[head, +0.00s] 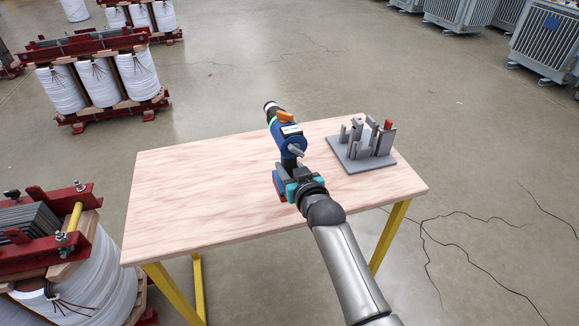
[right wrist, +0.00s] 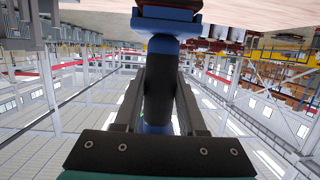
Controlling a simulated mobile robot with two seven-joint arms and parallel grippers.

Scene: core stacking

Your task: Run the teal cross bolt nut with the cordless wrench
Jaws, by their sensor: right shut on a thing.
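The cordless wrench (head: 287,133) is blue and black with an orange piece and a green ring. It is above the wooden table in the head view, its dark end pointing to the back. My right gripper (head: 291,172) is shut on its handle. In the right wrist view, the dark handle (right wrist: 160,88) stands between the two fingers of my right gripper (right wrist: 163,105), with the wrench's blue and black base at the top edge. I cannot make out a teal cross bolt nut in either view. My left gripper is not in view.
The table (head: 190,190) is clear on its left. A grey fixture (head: 345,160) with upright posts and a red-topped piece stands at its right. A red-clamped coil core (head: 75,265) is close at the lower left; another (head: 98,85) stands behind. Grey transformers (head: 545,45) stand far right.

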